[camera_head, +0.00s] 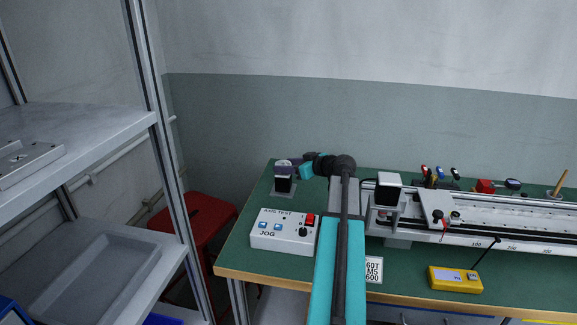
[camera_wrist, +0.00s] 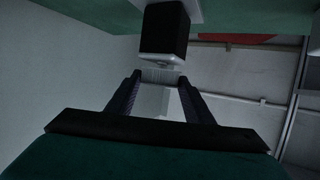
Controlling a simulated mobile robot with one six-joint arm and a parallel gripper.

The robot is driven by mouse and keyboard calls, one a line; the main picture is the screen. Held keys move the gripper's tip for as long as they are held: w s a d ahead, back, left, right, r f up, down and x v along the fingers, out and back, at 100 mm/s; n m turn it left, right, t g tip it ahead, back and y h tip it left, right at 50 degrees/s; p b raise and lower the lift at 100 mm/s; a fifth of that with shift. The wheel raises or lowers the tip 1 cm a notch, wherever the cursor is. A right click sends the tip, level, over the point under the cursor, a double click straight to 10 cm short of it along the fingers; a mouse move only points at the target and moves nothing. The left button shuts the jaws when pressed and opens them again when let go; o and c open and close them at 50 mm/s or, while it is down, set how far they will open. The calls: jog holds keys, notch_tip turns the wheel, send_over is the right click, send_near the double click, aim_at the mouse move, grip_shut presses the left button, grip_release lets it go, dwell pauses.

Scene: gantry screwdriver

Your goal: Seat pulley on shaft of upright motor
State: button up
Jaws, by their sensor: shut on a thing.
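The upright motor (camera_head: 284,185) is a black block on a pale base at the left back of the green bench. In the wrist view the motor (camera_wrist: 164,32) appears upside down at the top centre, with its silver end toward my fingers. My gripper (camera_head: 285,164) is at the top of the motor. In the wrist view my gripper (camera_wrist: 160,77) is shut on the small, pale, ribbed pulley (camera_wrist: 159,75), which lies between the fingertips, close to the motor's silver end. The shaft is not clearly visible, so I cannot tell whether the pulley is around it.
A white test box (camera_head: 284,232) stands in front of the motor. The gantry rail (camera_head: 500,215) fills the bench's right side, with a yellow meter (camera_head: 455,279) in front. A red stool (camera_head: 195,218) and grey shelves (camera_head: 85,125) stand left.

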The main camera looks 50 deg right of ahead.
jog(key=shift+f+b, duration=0.3)
jog(key=shift+b, duration=0.05)
dwell(0.4)
jog(key=o, duration=1.2)
jog(key=shift+s, duration=0.1)
